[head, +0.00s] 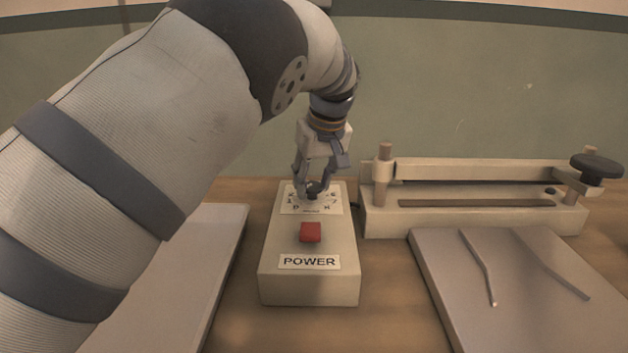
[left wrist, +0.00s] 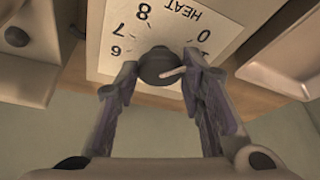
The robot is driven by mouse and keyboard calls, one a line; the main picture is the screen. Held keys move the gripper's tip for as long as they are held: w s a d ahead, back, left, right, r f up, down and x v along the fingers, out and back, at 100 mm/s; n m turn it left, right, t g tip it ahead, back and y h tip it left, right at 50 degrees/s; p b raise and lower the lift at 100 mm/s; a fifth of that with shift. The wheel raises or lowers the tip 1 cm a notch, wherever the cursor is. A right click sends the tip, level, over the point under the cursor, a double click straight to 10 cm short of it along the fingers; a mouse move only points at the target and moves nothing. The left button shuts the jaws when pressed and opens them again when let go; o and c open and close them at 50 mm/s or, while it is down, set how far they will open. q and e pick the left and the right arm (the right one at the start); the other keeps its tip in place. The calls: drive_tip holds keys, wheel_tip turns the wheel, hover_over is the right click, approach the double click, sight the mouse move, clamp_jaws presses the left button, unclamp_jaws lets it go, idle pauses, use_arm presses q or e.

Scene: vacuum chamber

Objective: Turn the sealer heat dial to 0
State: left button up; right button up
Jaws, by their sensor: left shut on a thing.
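The dark round heat dial (left wrist: 158,64) sits on a white numbered plate (head: 296,207) on top of the cream control box (head: 310,283). My left gripper (head: 313,191) reaches down from above and is shut on the dial, one finger on each side. In the left wrist view, the dial's white pointer aims right and slightly up, towards the right finger, below the 0 mark (left wrist: 204,34). The digit at the pointer's tip is partly hidden by that finger. The word HEAT shows upside down there. My right gripper is not in view.
A red button (head: 311,232) and a POWER label are on the box's near part. A bar sealer (head: 470,215) with a dark knob (head: 597,167) stands at the right. A grey tray (head: 455,300) with thin tools lies front right, and a pale flat panel (head: 205,270) lies left.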

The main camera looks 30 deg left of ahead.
use_arm(q)
drive_tip(key=shift+f, duration=0.1)
drive_tip(key=o, duration=1.1)
drive_tip(key=v, duration=1.2)
